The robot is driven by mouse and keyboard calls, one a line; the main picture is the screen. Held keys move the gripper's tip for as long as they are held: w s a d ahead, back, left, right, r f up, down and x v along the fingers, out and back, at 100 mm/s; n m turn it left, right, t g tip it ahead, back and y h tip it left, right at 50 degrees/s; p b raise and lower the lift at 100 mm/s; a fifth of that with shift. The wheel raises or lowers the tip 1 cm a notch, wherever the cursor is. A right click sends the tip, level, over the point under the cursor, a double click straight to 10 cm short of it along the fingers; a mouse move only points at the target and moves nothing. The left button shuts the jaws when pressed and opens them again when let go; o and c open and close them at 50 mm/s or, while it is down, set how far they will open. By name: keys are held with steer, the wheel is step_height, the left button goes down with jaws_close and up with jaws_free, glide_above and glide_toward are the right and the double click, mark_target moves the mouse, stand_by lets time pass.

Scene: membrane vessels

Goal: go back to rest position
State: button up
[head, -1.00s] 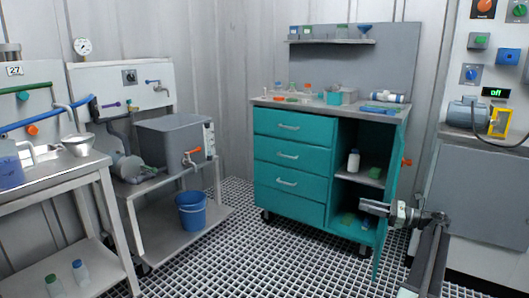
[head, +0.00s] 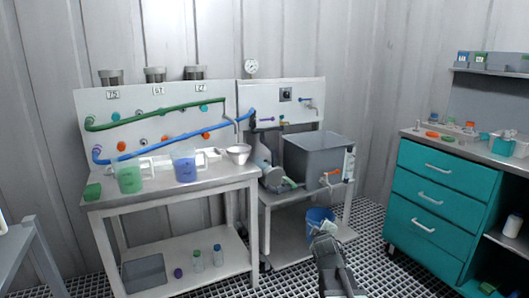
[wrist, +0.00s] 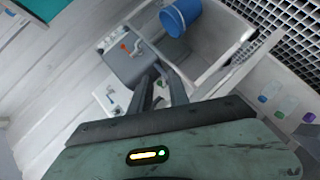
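My gripper (head: 322,238) shows low in the middle of the head view, in front of the blue bucket (head: 320,217). In the wrist view two dark fingers of my gripper (wrist: 163,84) stand with a narrow gap between them. I see nothing held in the gap. The fingertips are small and hard to make out in the head view. The same bucket shows in the wrist view (wrist: 181,17), beyond the fingers.
A bench (head: 170,188) with green and blue jugs stands at left. A grey tank (head: 312,158) stands on a stand behind my gripper. A teal cabinet (head: 430,205) is at right. Grated floor (head: 368,250) lies between the stand and the cabinet.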

steer(key=s+a+f+m+g+y, duration=0.15)
steer(key=s+f+m+g, duration=0.3)
steer(key=s, duration=0.45)
steer(key=s+a+f+m+g, duration=0.25)
steer(key=s+f+g, duration=0.25)
steer(key=s, duration=0.4)
steer(key=s+a+f+m+g+y, duration=0.1)
steer(key=s+f+m+g, duration=0.35)
steer(key=s, duration=0.45)
step_height(320, 180, up, 37)
steer(key=p, duration=3.7)
steer(key=shift+w+f+p, duration=0.15)
steer(key=shift+f+p, duration=0.05)
steer(key=shift+p, duration=0.2)
steer(key=shift+n, duration=0.25)
